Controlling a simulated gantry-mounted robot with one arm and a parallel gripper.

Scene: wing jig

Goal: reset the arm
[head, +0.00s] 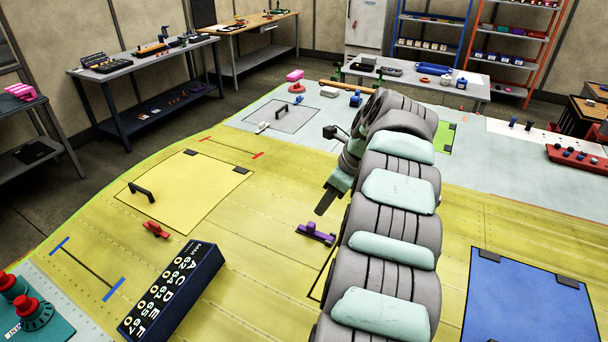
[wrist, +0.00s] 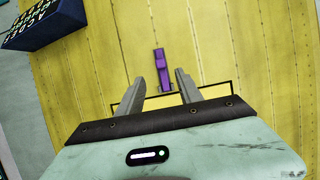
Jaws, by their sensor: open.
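My arm (head: 392,190) reaches up the middle of the head view and bends over at its far end. My gripper (head: 327,203) hangs there pointing down over the yellow wing skin, partly hidden by the arm. In the wrist view my gripper (wrist: 161,77) shows two grey fingers spread apart with nothing held between them. A purple clamp-like piece (head: 317,234) lies on the wing in front of the gripper. It also shows in the wrist view (wrist: 161,66), just beyond the fingertips and apart from them.
A dark lettered box (head: 172,292) stands on the wing at lower left, near a red piece (head: 156,230). A yellow panel with a black handle (head: 141,190) lies at left, a blue panel (head: 528,300) at right. Benches and shelves stand behind. Wing skin around the purple piece is mostly clear.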

